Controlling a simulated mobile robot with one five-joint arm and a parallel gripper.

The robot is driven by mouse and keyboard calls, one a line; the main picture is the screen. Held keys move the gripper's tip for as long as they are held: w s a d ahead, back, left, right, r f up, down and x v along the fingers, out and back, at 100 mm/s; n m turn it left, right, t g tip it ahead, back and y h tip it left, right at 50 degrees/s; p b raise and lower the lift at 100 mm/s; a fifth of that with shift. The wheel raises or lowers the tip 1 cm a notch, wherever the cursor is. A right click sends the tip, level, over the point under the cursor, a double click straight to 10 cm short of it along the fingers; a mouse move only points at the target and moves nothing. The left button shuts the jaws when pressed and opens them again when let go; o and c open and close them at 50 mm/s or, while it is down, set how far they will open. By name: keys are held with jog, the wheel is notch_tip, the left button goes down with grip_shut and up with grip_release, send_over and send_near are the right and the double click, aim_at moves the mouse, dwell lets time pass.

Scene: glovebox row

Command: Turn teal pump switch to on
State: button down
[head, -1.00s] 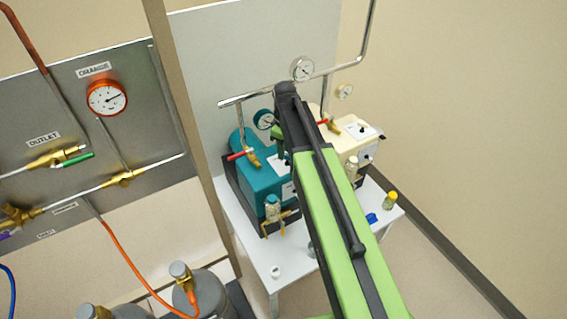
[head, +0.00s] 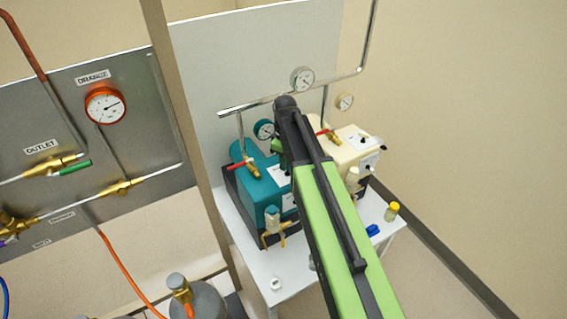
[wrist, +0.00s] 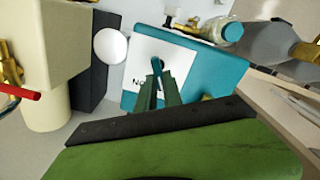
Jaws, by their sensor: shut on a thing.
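The teal pump (head: 262,190) stands on a white table, left of a cream pump, in the head view. In the wrist view the teal pump (wrist: 215,68) carries a white label plate (wrist: 145,62) with partly covered lettering. A small dark teal switch lever (wrist: 157,66) rises in front of the plate. My gripper (wrist: 160,78) is shut on this lever, its two green fingers at either side. In the head view my arm hides the switch and most of my gripper. I cannot tell which position the switch is in.
The cream pump (head: 342,145) stands close on the right, with a red-handled valve (head: 327,133). Another red-handled valve (head: 243,165) is on the teal pump. A metal pipe (head: 255,103) runs above. A yellow-capped vial (head: 391,212) stands at the table's right.

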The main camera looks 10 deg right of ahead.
jog(key=shift+d+m, duration=0.15)
jog(key=shift+m, duration=1.25)
jog(key=shift+d+m, duration=0.1)
jog(key=shift+m, duration=1.3)
jog(key=c, duration=1.5)
grip_release()
jog(key=shift+r, duration=0.1)
notch_tip(320, 180, up, 17)
jog(key=p, duration=1.7)
jog(key=shift+r, duration=0.1)
